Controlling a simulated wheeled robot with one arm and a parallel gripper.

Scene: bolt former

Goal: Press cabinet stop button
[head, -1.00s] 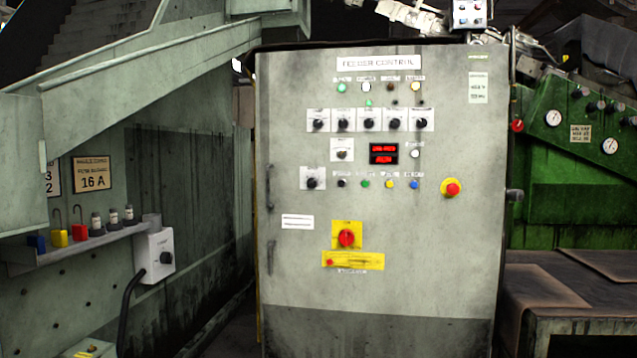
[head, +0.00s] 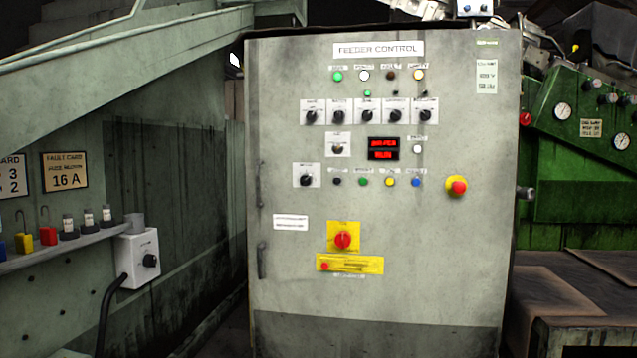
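The grey feeder control cabinet (head: 400,270) stands upright in the middle of the head view, its front facing me. A red mushroom button on a yellow round base (head: 456,186) sits on the right side of its door. A row of small buttons runs left of it: black (head: 337,181), green (head: 363,182), yellow (head: 390,182) and blue (head: 416,182). Their labels are too small to read surely. A red rotary switch on a yellow plate (head: 343,240) is lower down. My gripper is not in view.
A shelf (head: 70,246) with small coloured items and a grey switch box (head: 138,258) with a black cable stand at the left. A green machine (head: 580,150) and a low bench (head: 570,290) are at the right. Nothing visible blocks the cabinet front.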

